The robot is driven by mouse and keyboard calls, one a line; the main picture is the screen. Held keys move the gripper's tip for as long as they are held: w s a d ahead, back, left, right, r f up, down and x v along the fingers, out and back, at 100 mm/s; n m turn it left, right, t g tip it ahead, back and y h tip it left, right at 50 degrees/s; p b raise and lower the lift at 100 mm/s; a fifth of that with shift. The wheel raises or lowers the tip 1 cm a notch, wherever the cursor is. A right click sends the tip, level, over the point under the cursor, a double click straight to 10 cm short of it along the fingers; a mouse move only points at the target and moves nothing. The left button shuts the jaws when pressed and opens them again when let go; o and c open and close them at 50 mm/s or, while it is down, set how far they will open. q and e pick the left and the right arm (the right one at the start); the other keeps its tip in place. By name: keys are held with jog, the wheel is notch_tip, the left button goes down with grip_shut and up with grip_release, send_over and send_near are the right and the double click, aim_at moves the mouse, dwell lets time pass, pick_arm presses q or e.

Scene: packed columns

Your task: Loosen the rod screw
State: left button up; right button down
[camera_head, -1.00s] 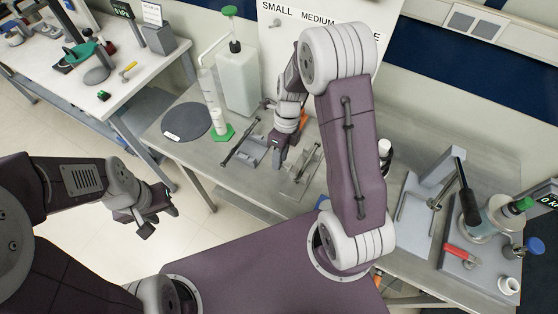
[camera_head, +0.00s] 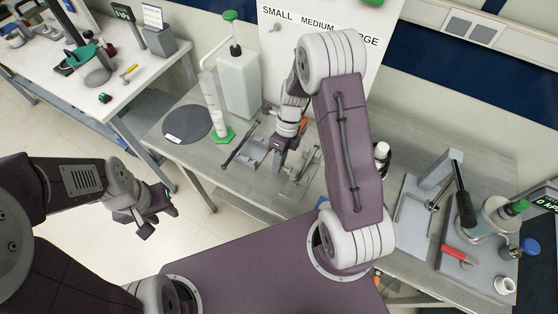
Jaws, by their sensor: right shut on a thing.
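My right gripper (camera_head: 279,157) reaches down to the steel bench between two small clamp stands. It is shut on a small part that its fingers mostly hide, which seems to be the rod screw. One stand, with a grey base and a slanting dark rod (camera_head: 242,150), is just left of the gripper. The other stand, with thin metal rods (camera_head: 303,168), is just right of it. The screw's thread and how far it is turned cannot be made out. My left gripper (camera_head: 153,214) is open and empty over the floor, away from the bench.
A dark round mat (camera_head: 187,124), a cylinder with a green base (camera_head: 222,134) and a white bottle (camera_head: 239,84) stand left of the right gripper. At the right are a grey stand (camera_head: 418,214) and a red-handled tool (camera_head: 458,254). A labelled panel (camera_head: 320,35) rises behind.

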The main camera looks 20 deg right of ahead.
jog(key=shift+d+r+g+y+p, duration=0.15)
jog(key=shift+g+y+p, duration=0.25)
jog(key=shift+y+p, duration=0.25)
jog(key=shift+w+g+y+p, duration=0.1)
jog(key=shift+g+y+p, duration=0.2)
jog(key=shift+g+y, duration=0.25)
jog(key=shift+f+g+y, duration=0.3)
jog(key=shift+g+y, duration=0.05)
jog(key=shift+y, duration=0.05)
pick_arm(q)
jog(key=shift+r+b, duration=0.55)
jog(key=shift+r, duration=0.2)
pick_arm(e)
jog(key=shift+w+g+y, duration=0.1)
jog(key=shift+g+y, duration=0.4)
jog(key=shift+y, duration=0.1)
jog(key=c, duration=1.5)
grip_release()
